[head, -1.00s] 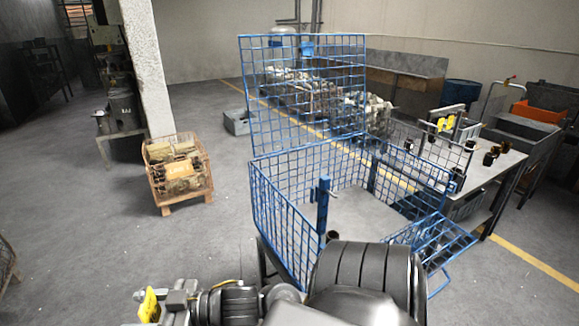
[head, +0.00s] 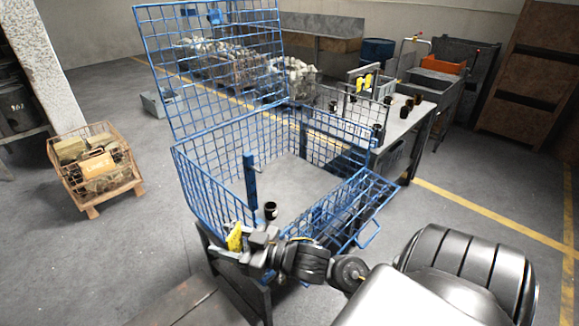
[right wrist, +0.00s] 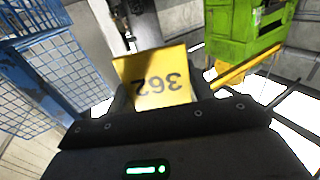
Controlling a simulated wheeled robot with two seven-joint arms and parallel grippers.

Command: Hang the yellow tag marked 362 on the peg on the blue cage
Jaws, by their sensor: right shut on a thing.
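My right gripper (head: 244,246) is shut on the yellow tag (head: 235,237), at the near left side of the blue cage (head: 200,195). In the right wrist view the tag (right wrist: 155,88) hangs out beyond the gripper, and its number 362 reads upside down. The cage mesh (right wrist: 60,80) shows at the left there. In the head view a blue post (head: 250,180) stands on the cage's near side, with a small part sticking out near its top; I cannot tell for sure that this is the peg. The tag is apart from the post. My left gripper is not in view.
A dark cup-like part (head: 270,211) shows near the post. A table (head: 418,118) behind the cage bears several dark parts and other yellow tags (head: 365,82). A wooden crate (head: 98,175) stands at the left. In the wrist view a green machine (right wrist: 240,35) shows.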

